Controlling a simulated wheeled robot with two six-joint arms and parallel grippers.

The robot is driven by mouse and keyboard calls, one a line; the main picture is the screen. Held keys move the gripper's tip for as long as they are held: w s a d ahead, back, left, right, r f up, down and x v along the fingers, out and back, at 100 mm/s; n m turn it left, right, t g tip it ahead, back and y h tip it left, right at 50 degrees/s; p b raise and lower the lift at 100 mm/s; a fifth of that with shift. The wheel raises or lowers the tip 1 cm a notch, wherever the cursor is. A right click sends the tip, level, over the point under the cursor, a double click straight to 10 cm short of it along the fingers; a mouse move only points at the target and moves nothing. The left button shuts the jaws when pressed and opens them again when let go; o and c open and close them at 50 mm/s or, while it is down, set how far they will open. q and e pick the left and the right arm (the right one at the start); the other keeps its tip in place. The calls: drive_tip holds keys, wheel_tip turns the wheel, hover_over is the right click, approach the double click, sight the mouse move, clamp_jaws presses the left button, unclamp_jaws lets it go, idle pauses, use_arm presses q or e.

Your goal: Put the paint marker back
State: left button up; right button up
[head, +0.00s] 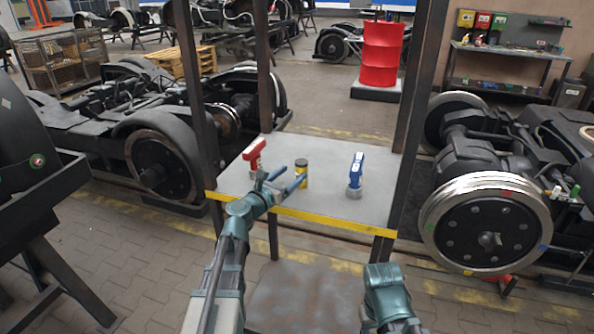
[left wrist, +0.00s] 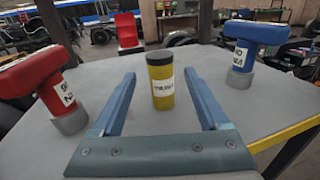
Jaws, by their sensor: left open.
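A short yellow cylinder (head: 301,172) with a dark cap stands upright on the grey table; it looks like the paint marker. My left gripper (head: 291,178) is open and low over the table. In the left wrist view its fingers (left wrist: 162,90) reach toward the cylinder, one on each side, with clear gaps. I cannot tell whether the cylinder is fully between the fingertips. The fingers of my right gripper do not show.
On the grey table (head: 335,205), with a yellow front edge, a red-handled tool (head: 254,152) stands at left and a blue-handled tool (head: 356,170) at right. Dark posts rise at the table's sides. Wheeled bogies flank it. A red drum (head: 381,55) stands behind.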

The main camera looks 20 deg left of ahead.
use_arm(q)
drive_tip(key=v, duration=0.7)
drive_tip(key=shift+s, duration=0.4)
drive_tip(key=shift+a, duration=0.1)
